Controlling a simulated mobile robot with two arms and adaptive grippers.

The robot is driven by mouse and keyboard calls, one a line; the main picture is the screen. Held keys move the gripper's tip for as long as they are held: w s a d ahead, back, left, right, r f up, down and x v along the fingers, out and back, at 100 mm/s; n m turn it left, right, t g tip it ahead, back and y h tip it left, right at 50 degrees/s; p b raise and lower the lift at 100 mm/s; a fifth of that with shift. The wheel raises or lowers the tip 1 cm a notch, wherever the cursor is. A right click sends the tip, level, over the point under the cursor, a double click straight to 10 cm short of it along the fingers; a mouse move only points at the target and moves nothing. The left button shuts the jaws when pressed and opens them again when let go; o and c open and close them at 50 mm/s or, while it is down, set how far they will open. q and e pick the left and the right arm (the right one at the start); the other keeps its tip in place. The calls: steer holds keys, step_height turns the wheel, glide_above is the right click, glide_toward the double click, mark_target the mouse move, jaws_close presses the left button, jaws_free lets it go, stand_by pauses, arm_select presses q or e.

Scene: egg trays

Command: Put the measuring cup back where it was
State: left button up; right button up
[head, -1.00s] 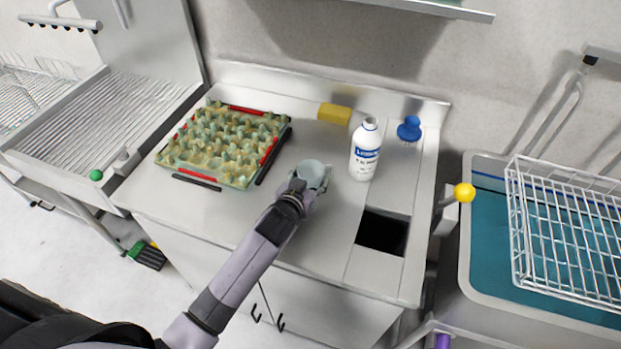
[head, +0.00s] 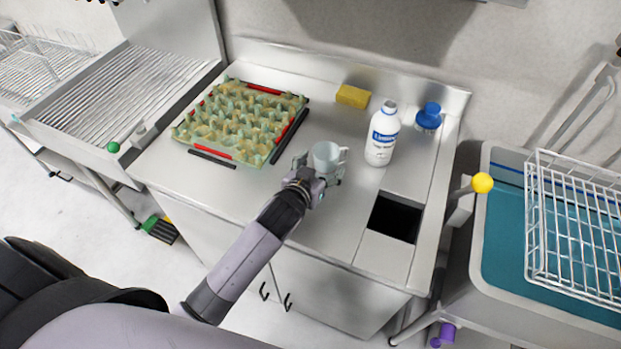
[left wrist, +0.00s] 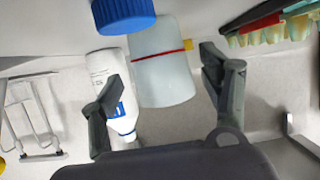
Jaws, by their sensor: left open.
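The measuring cup (head: 326,157), pale and whitish, stands upright on the steel worktop between the egg tray and the white bottle. Its handle points right in the head view. My left gripper (head: 318,171) is open at the cup's near side, with one finger on either side of it. In the left wrist view, the cup (left wrist: 163,75) is translucent with a red line. It shows between the spread fingers of my left gripper (left wrist: 161,66), with gaps on both sides. My right gripper is not in view.
The egg tray (head: 184,133) lies left of the cup. The white bottle (head: 381,145) stands close on the right. A dark square opening (head: 395,218) lies front right. Bare worktop lies left of my gripper.

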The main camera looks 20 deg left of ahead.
arm_select(q)
steer(key=b+v, duration=0.1)
steer(key=v, duration=0.7)
stand_by(0.4)
